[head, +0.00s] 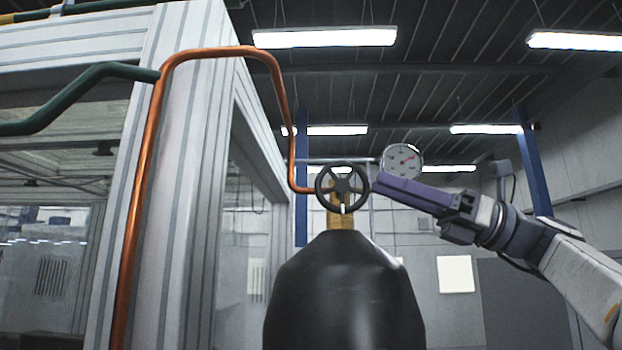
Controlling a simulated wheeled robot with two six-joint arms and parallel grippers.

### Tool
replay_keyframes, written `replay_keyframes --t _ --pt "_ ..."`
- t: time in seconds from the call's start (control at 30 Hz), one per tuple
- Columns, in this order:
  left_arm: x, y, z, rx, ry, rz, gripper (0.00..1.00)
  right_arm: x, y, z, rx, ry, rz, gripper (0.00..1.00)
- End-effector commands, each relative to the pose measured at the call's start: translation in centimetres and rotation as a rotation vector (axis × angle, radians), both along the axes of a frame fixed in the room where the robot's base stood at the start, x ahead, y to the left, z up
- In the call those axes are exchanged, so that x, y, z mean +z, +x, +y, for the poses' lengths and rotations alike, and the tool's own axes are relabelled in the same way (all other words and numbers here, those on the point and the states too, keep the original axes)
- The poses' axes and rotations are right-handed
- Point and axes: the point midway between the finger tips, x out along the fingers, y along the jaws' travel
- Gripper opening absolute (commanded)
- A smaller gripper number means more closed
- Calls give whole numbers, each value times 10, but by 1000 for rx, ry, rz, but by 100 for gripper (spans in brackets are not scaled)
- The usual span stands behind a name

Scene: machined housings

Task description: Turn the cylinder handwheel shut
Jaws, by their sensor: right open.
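A black handwheel (341,172) with spokes and a small pale handle at its lower rim faces me. It sits on a brass valve (340,220) on top of a black gas cylinder (345,290). My right gripper (378,182) comes in from the right, its purple fingers pointing left, with the tips close to the wheel's right rim. I cannot tell whether the tips touch the rim. The fingers are seen edge-on and the gap between them is hidden; nothing shows held in them. My left gripper is not in view.
A round pressure gauge (404,158) stands just above my right fingers. A copper pipe (140,200) runs up and over to the valve's left side. A framed enclosure post (185,130) and a green pipe (75,90) fill the left. Open room lies right of the cylinder.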

Motion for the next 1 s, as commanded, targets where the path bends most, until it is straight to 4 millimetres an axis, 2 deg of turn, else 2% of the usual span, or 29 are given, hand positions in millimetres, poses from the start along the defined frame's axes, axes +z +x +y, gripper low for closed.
replay_keyframes --t 0.17,0.4,0.6,0.77,1.0 --pt "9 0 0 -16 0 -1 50 12 -1 16 12 11 11 42" --pt "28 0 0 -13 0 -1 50 31 -1 58 13 9 11 42" --pt "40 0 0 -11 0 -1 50 40 -1 85 10 8 12 42" --pt "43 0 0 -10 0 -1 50 42 0 94 7 8 10 42" --pt "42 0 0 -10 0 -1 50 41 0 95 6 8 10 42"
